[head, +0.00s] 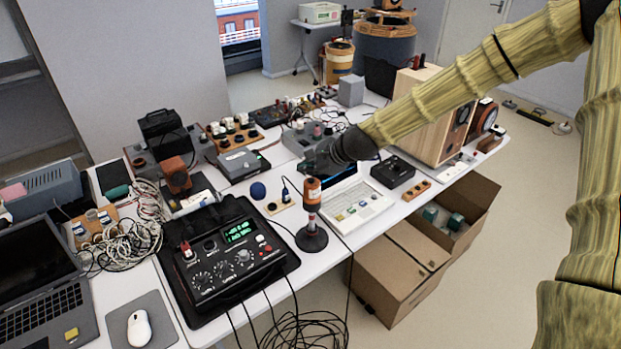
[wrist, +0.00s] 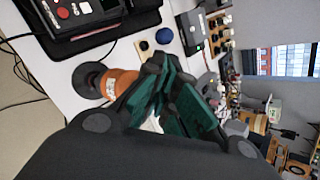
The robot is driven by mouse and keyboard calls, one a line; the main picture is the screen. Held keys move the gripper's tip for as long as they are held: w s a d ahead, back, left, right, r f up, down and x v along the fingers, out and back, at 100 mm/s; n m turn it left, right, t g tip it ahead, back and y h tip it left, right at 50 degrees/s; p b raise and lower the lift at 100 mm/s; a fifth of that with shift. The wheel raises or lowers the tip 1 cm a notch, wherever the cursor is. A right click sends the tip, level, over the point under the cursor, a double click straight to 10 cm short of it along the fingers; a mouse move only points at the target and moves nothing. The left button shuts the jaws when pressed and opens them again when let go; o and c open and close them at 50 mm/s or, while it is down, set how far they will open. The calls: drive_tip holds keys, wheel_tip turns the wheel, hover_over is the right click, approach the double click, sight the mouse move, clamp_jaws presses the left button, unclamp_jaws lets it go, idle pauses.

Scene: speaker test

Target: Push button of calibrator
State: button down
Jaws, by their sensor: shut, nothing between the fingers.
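An orange and dark upright cylinder on a round black base (head: 312,232) stands at the table's front edge in the head view; it may be the calibrator, but no label confirms this. In the wrist view the orange cylinder (wrist: 119,82) lies beside my fingers, partly hidden by them. A black control box (head: 225,260) with dials, a red button and green displays stands to its left. My gripper (head: 314,160) is shut and empty, with green finger pads (wrist: 165,95) in the wrist view. In the head view it appears above and behind the cylinder, apart from it.
A white laptop (head: 355,205) stands just right of the cylinder. A blue ball (head: 258,190) and small connectors lie behind it. Cables hang off the front edge. Cardboard boxes (head: 400,268) stand on the floor at the right. A wooden speaker (head: 432,118) stands farther back.

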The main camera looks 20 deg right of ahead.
sight(309, 183)
wheel_tip(309, 183, up, 6)
drive_tip(key=p, duration=0.4)
idle(0.6)
